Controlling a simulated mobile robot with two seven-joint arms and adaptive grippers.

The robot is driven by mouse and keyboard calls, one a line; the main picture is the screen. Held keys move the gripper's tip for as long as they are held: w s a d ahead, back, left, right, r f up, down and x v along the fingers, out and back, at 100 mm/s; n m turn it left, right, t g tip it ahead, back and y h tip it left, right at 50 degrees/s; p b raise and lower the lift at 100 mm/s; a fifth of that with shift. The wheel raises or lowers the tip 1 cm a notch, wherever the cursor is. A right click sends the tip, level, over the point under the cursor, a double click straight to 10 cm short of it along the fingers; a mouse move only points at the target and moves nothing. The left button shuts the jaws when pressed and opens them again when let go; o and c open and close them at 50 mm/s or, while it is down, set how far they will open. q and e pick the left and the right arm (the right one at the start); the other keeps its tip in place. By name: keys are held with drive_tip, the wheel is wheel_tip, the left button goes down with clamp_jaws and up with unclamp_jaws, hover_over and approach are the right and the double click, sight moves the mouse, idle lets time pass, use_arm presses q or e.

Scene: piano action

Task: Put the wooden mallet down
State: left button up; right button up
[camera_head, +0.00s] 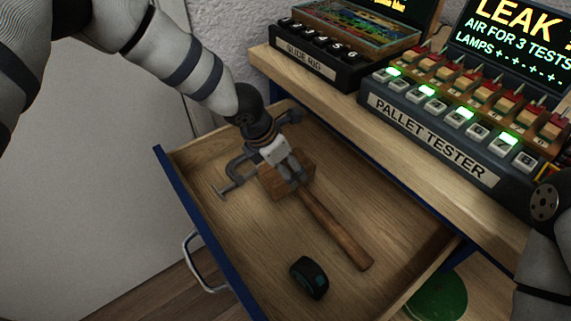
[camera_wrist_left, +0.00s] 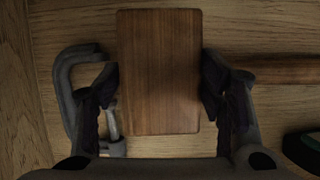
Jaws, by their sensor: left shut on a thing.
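The wooden mallet (camera_head: 335,228) is in the open wooden drawer (camera_head: 220,231), its handle pointing toward the lower right. Its block-shaped head (camera_head: 284,181) is partly covered by my left gripper (camera_head: 290,172). In the left wrist view the mallet head (camera_wrist_left: 159,72) fills the space between the two fingers of my left gripper (camera_wrist_left: 160,95), which is shut on it. The handle (camera_wrist_left: 280,70) runs off to the right there. I cannot tell whether the mallet touches the drawer floor. My right gripper is not in view; only part of my right arm shows at the right edge.
A grey C-clamp (camera_head: 232,176) lies in the drawer close to the left of the mallet head. A dark tape-measure-like object (camera_head: 309,277) lies near the drawer front. The worktop above holds the pallet tester (camera_head: 428,139) and slide rig (camera_head: 311,62). Bare drawer floor lies right of the handle.

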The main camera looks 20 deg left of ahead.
use_arm(q)
drive_tip(key=o, duration=1.7)
drive_tip(key=p+v, duration=0.2)
drive_tip(key=v, duration=1)
drive_tip(key=shift+r, duration=0.1)
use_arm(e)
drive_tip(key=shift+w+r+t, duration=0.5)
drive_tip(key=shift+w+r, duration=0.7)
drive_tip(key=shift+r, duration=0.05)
